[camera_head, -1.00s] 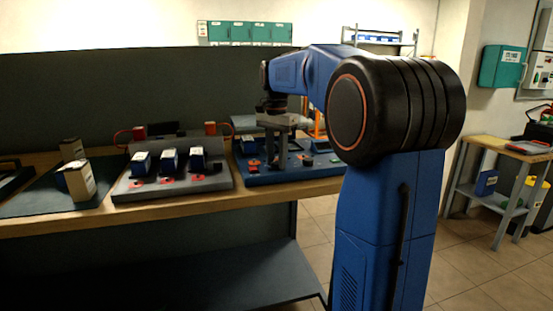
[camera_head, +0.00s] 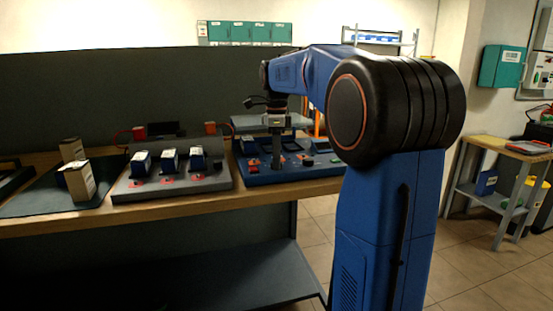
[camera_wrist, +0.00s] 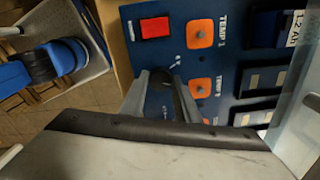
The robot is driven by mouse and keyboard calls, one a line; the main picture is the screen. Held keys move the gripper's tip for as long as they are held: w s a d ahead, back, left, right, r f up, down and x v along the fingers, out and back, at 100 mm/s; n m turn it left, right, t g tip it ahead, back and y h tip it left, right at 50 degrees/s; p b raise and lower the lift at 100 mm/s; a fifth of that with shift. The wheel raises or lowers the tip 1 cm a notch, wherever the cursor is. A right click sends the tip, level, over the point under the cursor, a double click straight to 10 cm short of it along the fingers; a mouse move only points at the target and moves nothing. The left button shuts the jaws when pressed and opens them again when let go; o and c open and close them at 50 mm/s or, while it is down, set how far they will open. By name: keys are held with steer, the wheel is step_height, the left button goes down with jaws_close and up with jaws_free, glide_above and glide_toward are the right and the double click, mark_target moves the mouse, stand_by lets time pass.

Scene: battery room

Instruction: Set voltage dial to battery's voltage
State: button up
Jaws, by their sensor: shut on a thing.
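My gripper (camera_head: 276,165) points down over the left part of the blue charger panel (camera_head: 325,170). In the wrist view, my gripper's fingers (camera_wrist: 165,85) are shut on a dark dial (camera_wrist: 179,93), largely hidden between them. Small white marks sit by the dial, too small to read. A dark battery (camera_wrist: 270,25) with a pale label reading about "1.2 AH" stands at the wrist view's upper right. I cannot read any voltage.
A grey stand (camera_head: 205,184) with three blue-and-white batteries is to the left. Cartons (camera_head: 78,180) stand on a dark mat farther left.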

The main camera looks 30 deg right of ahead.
steer(key=shift+m, duration=0.8)
steer(key=o, duration=1.1)
steer(key=shift+c, duration=0.2)
steer(key=shift+r, duration=0.1)
step_height(320, 180, up, 17)
steer(key=shift+r, duration=0.15)
